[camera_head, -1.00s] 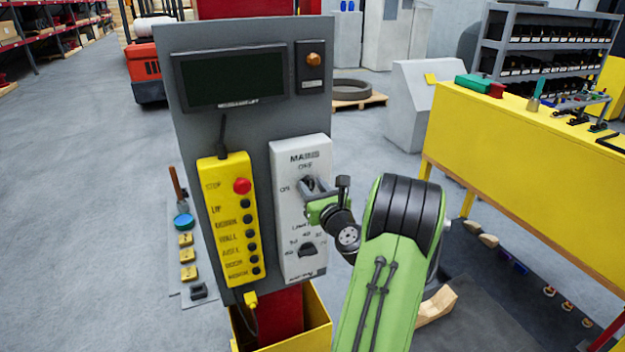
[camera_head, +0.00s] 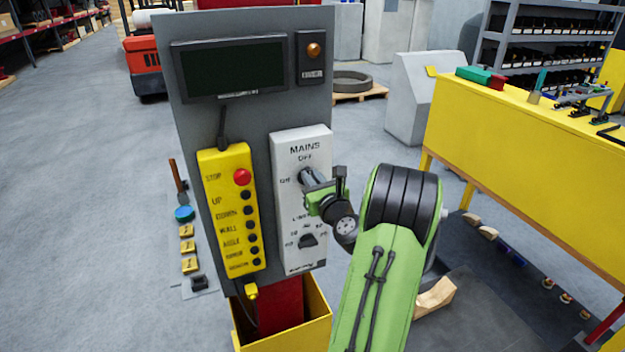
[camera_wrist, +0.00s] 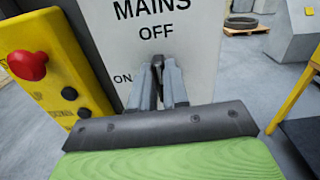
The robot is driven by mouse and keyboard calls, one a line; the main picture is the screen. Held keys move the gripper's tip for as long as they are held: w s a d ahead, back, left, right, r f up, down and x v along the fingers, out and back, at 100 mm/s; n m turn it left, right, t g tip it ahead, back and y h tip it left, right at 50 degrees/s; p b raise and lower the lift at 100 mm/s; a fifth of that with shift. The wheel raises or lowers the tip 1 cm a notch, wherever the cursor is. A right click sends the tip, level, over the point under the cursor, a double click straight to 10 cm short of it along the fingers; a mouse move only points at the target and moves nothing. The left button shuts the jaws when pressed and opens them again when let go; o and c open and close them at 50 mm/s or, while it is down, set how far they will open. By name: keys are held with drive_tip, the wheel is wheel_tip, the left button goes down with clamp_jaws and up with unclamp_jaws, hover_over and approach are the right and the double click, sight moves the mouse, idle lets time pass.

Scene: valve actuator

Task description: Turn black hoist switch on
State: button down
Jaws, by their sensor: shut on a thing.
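The white switch panel (camera_head: 291,150), marked MAINS, OFF and ON, is mounted on a grey upright board. My gripper (camera_head: 307,177) is at its upper knob, between the ON and OFF marks. In the wrist view the grey fingers of my gripper (camera_wrist: 157,68) are close together on the dark knob (camera_wrist: 157,62), just below OFF and right of ON. The fingers hide most of the knob, so its exact angle is hard to read. A second black knob (camera_head: 307,240) with a number scale sits lower on the panel.
A yellow button pendant (camera_head: 230,213) with a red stop button (camera_head: 242,177) hangs left of the panel. A dark screen (camera_head: 233,68) and an orange lamp (camera_head: 313,50) are above. A yellow bench (camera_head: 530,170) stands at the right. The floor at left is mostly open.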

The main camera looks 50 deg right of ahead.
drive_tip(key=n+b, duration=0.3)
drive_tip(key=n, duration=0.1)
drive_tip(key=a+f+n+b, duration=0.1)
drive_tip(key=n+b, duration=0.2)
drive_tip(key=n, duration=0.1)
drive_tip(key=w+n+b, duration=0.1)
drive_tip(key=n+b, duration=0.3)
drive_tip(key=shift+a+f+n, duration=0.25)
drive_tip(key=shift+f+n, duration=0.05)
drive_tip(key=shift+n, duration=0.1)
drive_tip(key=n+b, duration=0.1)
drive_tip(key=b, duration=0.1)
drive_tip(key=n+b, duration=0.1)
drive_tip(key=n, duration=0.1)
drive_tip(key=shift+f+n+b, duration=0.2)
drive_tip(key=shift+n+b, duration=0.1)
drive_tip(key=shift+b, duration=0.05)
drive_tip(key=c, duration=1.1)
unclamp_jaws()
drive_tip(key=shift+r, duration=0.1)
drive_tip(key=b+v, duration=0.3)
drive_tip(key=v, duration=1.2)
drive_tip(key=shift+s+a+b, duration=0.2)
drive_tip(key=shift+s+b, duration=0.15)
